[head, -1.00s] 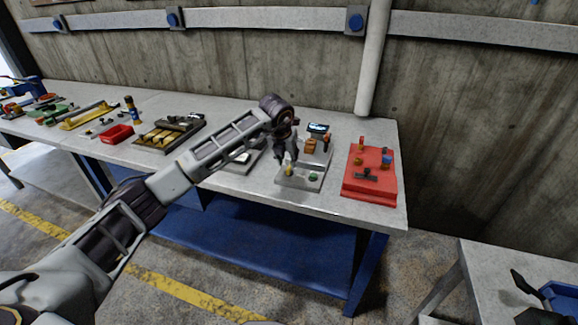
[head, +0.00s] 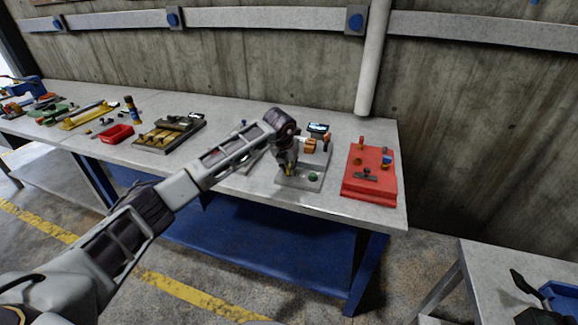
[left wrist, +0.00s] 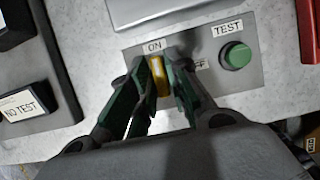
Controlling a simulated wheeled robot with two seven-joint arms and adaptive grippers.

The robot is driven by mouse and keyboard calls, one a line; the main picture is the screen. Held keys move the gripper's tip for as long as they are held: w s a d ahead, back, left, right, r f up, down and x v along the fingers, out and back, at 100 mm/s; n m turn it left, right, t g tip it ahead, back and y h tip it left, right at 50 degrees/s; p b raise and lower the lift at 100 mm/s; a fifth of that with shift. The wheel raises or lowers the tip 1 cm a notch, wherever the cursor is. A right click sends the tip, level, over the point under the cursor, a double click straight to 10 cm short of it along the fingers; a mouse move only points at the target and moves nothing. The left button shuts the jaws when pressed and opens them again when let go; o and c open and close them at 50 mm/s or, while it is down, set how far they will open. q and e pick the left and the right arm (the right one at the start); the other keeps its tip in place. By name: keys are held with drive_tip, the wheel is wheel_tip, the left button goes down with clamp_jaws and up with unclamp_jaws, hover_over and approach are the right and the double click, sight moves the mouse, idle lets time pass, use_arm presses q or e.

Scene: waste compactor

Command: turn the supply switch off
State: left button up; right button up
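The supply switch, a small yellow lever (left wrist: 159,76), stands on a grey panel (left wrist: 258,75) in the left wrist view. An ON label is just above it; an OFF label to its right is partly covered by a finger. The lever leans slightly toward ON. My left gripper (left wrist: 161,84) has its green-padded fingertips on both sides of the lever, closed in on it. In the head view the left gripper (head: 289,170) reaches down to the front left of the grey unit (head: 314,168) and mostly hides the lever. My right gripper is in neither view.
A green TEST button (left wrist: 236,55) sits right of the switch, close to the right finger. A dark box labelled NO TEST (left wrist: 27,103) is on the left. A red unit (head: 370,187) stands right of the grey unit on the bench. Bare bench top (head: 235,115) lies behind the arm.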

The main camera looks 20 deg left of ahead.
use_arm(q)
clamp_jaws()
